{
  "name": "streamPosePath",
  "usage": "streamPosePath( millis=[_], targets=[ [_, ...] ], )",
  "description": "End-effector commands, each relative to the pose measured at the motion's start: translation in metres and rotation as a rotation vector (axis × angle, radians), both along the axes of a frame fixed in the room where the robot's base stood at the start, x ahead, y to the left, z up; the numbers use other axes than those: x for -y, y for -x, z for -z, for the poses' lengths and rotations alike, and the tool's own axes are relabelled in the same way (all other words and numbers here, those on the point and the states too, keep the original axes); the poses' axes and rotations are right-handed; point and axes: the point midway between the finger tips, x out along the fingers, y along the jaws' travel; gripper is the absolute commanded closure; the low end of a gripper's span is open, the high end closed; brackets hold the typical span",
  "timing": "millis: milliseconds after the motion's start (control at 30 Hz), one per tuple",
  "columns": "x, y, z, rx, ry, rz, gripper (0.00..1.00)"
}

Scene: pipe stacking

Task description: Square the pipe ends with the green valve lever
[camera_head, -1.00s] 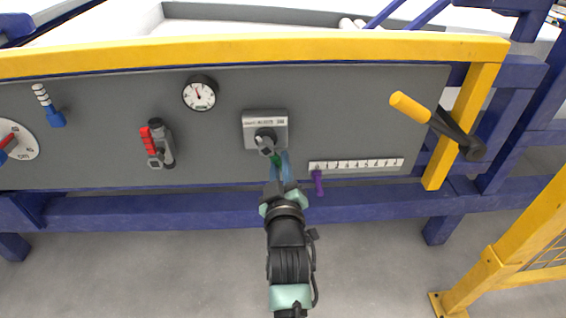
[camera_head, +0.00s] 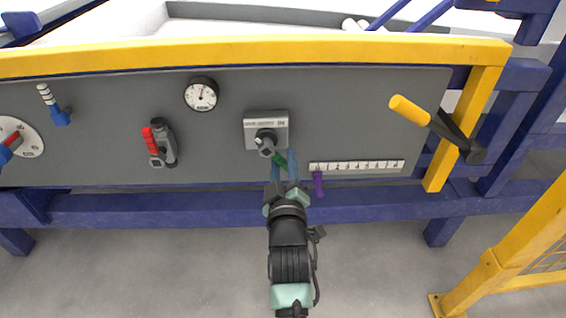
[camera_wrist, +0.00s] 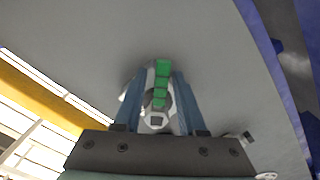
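The green valve lever (camera_head: 281,159) sits on a dark round valve (camera_head: 265,139) below a grey labelled block (camera_head: 266,121) on the panel. It points down and to the right. My gripper (camera_head: 284,168) reaches up from below, with its blue fingers spread around the lever's end. In the wrist view, the green-banded lever (camera_wrist: 161,84) lies between the two fingers (camera_wrist: 158,98), with gaps showing beside it. My gripper looks open. Whether either finger touches the lever is hard to tell.
A white numbered scale with a purple pointer (camera_head: 318,183) is close on the right. A red-handled valve (camera_head: 153,140), a gauge (camera_head: 201,94) and a blue lever (camera_head: 59,117) are left. A yellow-handled crank (camera_head: 411,109) sticks out at right. A yellow rail (camera_head: 260,49) runs above.

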Motion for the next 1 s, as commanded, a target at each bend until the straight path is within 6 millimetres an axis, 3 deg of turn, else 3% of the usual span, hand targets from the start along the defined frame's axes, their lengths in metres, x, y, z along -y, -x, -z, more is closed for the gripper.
streamPosePath(
  millis=[467,1000],
  targets=[
    [0.0,0.009,-0.001,-0.001,-0.003,-0.001,0.51],
    [-0.002,0.1,0.002,-0.002,-0.007,-0.002,0.51]
  ],
)
